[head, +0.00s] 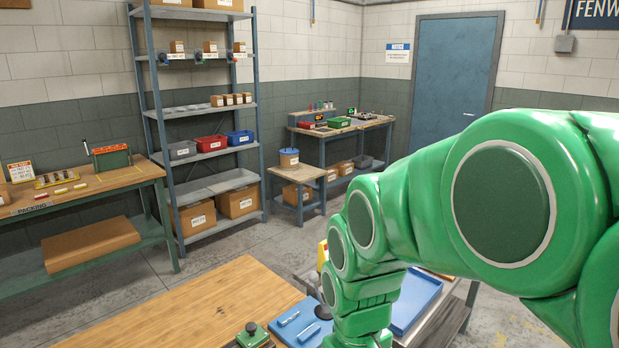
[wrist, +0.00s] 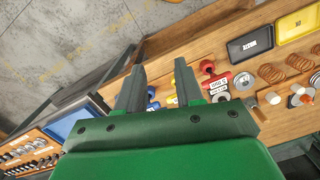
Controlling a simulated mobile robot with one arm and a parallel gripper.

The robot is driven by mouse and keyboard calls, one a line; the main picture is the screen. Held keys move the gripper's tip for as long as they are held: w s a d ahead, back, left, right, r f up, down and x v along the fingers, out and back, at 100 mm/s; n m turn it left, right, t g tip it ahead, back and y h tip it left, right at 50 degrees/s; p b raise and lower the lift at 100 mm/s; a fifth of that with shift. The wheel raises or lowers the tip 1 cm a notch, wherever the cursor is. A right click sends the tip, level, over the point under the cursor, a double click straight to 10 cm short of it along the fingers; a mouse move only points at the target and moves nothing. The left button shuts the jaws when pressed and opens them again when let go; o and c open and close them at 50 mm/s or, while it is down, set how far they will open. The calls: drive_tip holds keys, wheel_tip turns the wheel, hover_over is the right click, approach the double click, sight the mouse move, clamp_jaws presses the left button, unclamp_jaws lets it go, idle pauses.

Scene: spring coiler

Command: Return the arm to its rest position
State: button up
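My gripper (wrist: 159,67) shows in the wrist view with its two dark fingers spread apart. It is open, with nothing held between the fingers. Below it lies a wooden bench top (wrist: 207,45) with small parts on it. In the head view my green arm fills the right side and bends down toward the bench in front. The gripper itself cannot be made out in the head view.
The near wooden bench (head: 190,308) holds a blue mat (head: 285,335) with silver parts; a blue tray (head: 418,300) lies beyond my arm. The wrist view shows a black tray (wrist: 251,43), a yellow tray (wrist: 296,24) and copper springs (wrist: 298,62).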

drive_tip(key=s+d+r+m, duration=0.1)
drive_tip(key=s+d+m, duration=0.4)
drive_tip(key=s, duration=0.7)
drive_tip(key=shift+s+d+m+g, duration=0.3)
drive_tip(key=shift+s+d, duration=0.1)
drive_tip(key=shift+d, duration=0.95)
drive_tip(key=shift+r, duration=0.1)
